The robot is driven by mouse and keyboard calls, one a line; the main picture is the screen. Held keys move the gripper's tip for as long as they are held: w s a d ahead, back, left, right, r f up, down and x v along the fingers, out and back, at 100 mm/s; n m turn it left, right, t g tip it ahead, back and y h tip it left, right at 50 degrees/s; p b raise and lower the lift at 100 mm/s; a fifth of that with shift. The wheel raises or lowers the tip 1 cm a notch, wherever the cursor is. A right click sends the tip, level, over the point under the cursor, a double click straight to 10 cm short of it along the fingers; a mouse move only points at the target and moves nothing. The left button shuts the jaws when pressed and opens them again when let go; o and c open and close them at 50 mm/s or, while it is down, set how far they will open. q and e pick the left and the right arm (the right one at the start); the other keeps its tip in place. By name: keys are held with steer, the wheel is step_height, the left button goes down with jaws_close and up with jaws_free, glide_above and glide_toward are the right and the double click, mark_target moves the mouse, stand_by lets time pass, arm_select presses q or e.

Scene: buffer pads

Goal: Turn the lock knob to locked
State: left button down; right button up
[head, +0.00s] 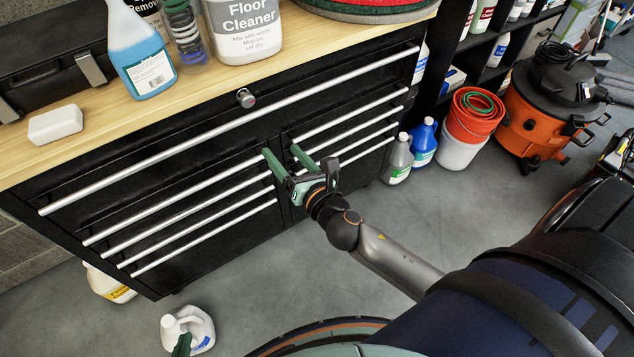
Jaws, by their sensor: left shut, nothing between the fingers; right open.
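The lock knob (245,97) is a small round silvery piece on the front of the black drawer cabinet (215,118), just under the wooden top. Its turned position is too small to tell. My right gripper (284,155) is open, its two green fingers pointing up toward the cabinet front, below and to the right of the knob and apart from it. Nothing shows between its fingers. My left gripper (183,341) shows only as green fingertips at the bottom edge, shut and empty, in front of a white jug; the rest is out of frame.
Long silver drawer handles (240,130) run across the cabinet front. On the wooden top stand a blue spray bottle (140,55), a floor cleaner jug (243,30) and a white block (55,124). A white jug (190,325) is on the floor. An orange vacuum (545,115) stands at right.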

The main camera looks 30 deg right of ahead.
steer(key=s+f+m+g+p, duration=0.1)
steer(key=s+f+m+g, duration=0.2)
steer(key=s+f+m, duration=0.3)
steer(key=s+a+f+m+g+y+p, duration=0.1)
steer(key=s+f+m, duration=0.5)
steer(key=m, duration=1.1)
steer(key=shift+s+g+p, duration=0.8)
steer(key=shift+s+g, duration=0.3)
steer(key=shift+s, duration=0.15)
steer(key=shift+a+r, duration=0.1)
steer(key=s+m, duration=0.1)
steer(key=m, duration=0.1)
steer(key=s+f+m, duration=0.1)
steer(key=s+m, duration=0.1)
steer(key=s+m+g+p, duration=0.1)
steer(key=m, duration=0.1)
steer(key=shift+s+a+f+m+y, duration=0.25)
steer(key=shift+s+a+m+y, duration=0.05)
steer(key=shift+s+a+y, duration=0.1)
